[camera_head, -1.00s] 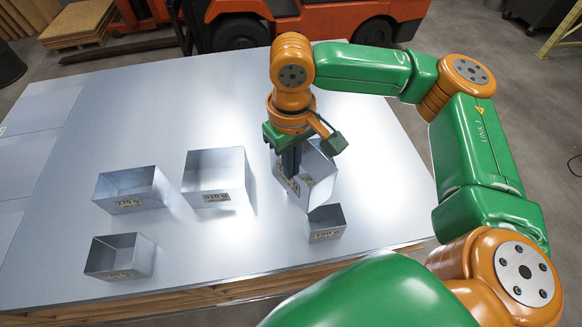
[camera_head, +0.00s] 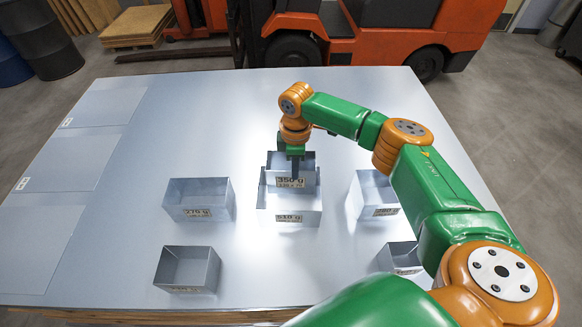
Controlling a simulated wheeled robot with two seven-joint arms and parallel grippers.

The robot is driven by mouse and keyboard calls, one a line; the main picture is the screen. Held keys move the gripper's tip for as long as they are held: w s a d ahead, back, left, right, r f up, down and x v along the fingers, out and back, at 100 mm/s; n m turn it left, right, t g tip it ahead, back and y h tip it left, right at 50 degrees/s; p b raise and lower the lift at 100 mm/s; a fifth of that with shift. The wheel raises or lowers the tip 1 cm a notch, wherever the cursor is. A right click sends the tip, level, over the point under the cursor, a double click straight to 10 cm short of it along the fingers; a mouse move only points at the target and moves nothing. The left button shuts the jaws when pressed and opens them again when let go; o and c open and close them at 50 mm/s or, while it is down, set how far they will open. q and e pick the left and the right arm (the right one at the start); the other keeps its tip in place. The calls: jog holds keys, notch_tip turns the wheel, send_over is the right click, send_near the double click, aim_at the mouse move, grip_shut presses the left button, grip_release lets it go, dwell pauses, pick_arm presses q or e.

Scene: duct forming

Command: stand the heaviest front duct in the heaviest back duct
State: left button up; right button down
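My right gripper (camera_head: 294,168) is shut on a wall of the metal duct marked 350 g (camera_head: 275,172). This duct is upright, over or inside the open top of the middle back duct marked 510 g (camera_head: 268,214). I cannot tell whether it touches the bottom. The left back duct, marked 270 g (camera_head: 212,199), and the right back duct, whose label looks like 280 g (camera_head: 366,203), stand at either side. A front left duct (camera_head: 187,269) has an unreadable label. A front right duct (camera_head: 401,256) is partly hidden by my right arm. My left gripper is out of view.
All ducts stand on a shiny metal table (camera_head: 190,120). Flat sheets (camera_head: 45,230) with small labels lie at its left. The table behind the ducts is clear. An orange forklift (camera_head: 370,35) stands beyond the far edge. My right arm covers the right side.

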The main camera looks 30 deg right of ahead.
aim_at(293, 186)
jog(key=f+b, duration=0.1)
jog(key=f, duration=0.1)
jog(key=f+b, duration=0.1)
jog(key=f, duration=0.2)
jog(key=f+b, duration=0.1)
jog(key=f, duration=0.1)
jog(key=shift+w+a+f+b, duration=0.2)
jog(key=shift+w+f+b, duration=0.05)
jog(key=shift+f+b, duration=0.1)
jog(key=shift+a, duration=0.1)
jog(key=c, duration=1)
grip_release()
notch_tip(293, 186, up, 8)
jog(key=p, duration=0.7)
jog(key=shift+f, duration=0.45)
